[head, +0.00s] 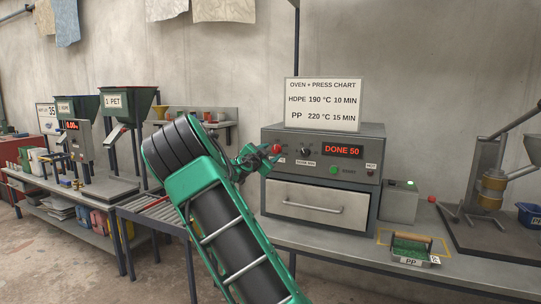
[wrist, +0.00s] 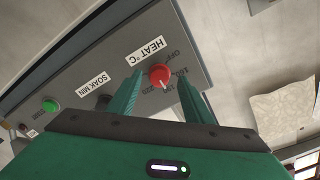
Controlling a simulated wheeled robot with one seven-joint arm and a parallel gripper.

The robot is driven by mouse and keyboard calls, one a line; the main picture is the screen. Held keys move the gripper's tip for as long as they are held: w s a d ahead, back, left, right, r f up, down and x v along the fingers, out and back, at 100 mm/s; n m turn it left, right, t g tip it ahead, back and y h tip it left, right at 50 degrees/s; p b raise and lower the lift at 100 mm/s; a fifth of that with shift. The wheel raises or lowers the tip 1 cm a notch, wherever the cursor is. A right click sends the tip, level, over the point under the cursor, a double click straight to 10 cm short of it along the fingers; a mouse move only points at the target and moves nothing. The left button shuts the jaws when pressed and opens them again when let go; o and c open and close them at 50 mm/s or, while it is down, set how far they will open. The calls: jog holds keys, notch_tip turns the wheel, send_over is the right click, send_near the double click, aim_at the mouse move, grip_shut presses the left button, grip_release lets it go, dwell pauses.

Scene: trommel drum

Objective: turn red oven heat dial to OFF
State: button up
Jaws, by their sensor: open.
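The red heat dial (wrist: 159,76) sits on the grey oven's front panel, beside a white "HEAT °C" label. Its printed scale curves around it with OFF and temperature marks; I cannot tell exactly which mark its pointer meets. In the head view the dial (head: 276,149) is at the panel's upper left, partly beside my gripper (head: 268,157). In the wrist view my gripper (wrist: 158,98) is open, its two green fingers on either side of the dial. I cannot tell whether they touch it. The oven (head: 335,140) display reads "DONE 50".
A soak-minutes dial (head: 305,151) is right of the heat dial, and a green button (head: 334,170) is further right. The oven drawer (head: 318,204) is below. A chart sign (head: 323,104) stands on top.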

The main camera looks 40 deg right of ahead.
aim_at(276, 150)
jog(key=shift+x, duration=1.3)
jog(key=shift+c, duration=0.3)
jog(key=c, duration=1)
